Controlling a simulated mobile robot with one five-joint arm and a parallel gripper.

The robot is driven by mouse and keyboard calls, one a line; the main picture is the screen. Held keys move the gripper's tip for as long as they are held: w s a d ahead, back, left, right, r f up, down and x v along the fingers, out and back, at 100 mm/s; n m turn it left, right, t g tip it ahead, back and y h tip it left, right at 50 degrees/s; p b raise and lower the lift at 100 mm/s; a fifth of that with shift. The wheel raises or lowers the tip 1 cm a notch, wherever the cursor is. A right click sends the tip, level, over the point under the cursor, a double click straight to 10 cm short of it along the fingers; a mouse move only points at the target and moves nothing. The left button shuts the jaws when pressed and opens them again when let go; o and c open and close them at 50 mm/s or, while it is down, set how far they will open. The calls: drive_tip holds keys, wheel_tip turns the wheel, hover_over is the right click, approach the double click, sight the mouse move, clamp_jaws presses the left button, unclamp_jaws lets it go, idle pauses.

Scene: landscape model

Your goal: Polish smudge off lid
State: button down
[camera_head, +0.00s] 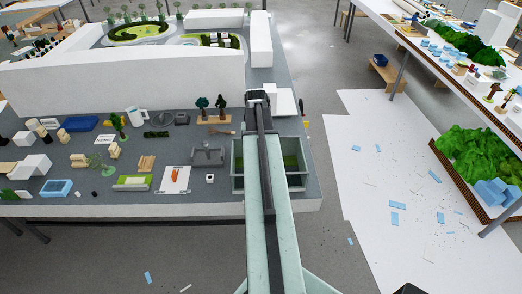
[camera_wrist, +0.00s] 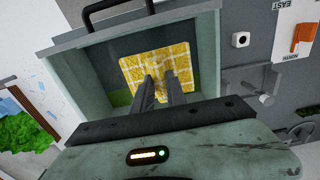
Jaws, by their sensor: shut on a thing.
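My gripper (camera_wrist: 162,84) points down into an open grey-green box in the wrist view. Its two dark fingers are shut on a yellow checked cloth (camera_wrist: 182,62), which spreads out flat beyond the fingertips. The box (camera_wrist: 62,72) has pale walls and a dark grey inside, with a green strip beside the cloth. In the head view the box (camera_head: 238,183) stands at the table's right front, with my arm across it, hiding its middle and my gripper. I cannot make out a lid or a smudge for certain.
A long white wall (camera_head: 125,82) stands behind the left-hand models.

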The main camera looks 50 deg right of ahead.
drive_tip(key=shift+w, duration=0.1)
drive_tip(key=shift+s+d, duration=1.15)
drive_tip(key=shift+s, duration=0.25)
drive_tip(key=shift+s+d, duration=1.1)
drive_tip(key=shift+s, duration=0.25)
drive_tip(key=shift+s+d, duration=1.15)
drive_tip(key=shift+s, duration=0.25)
wheel_tip(320, 180, up, 6)
drive_tip(key=p, duration=0.6)
drive_tip(key=shift+f, duration=0.1)
wheel_tip(320, 180, up, 3)
drive_tip(key=p, duration=0.3)
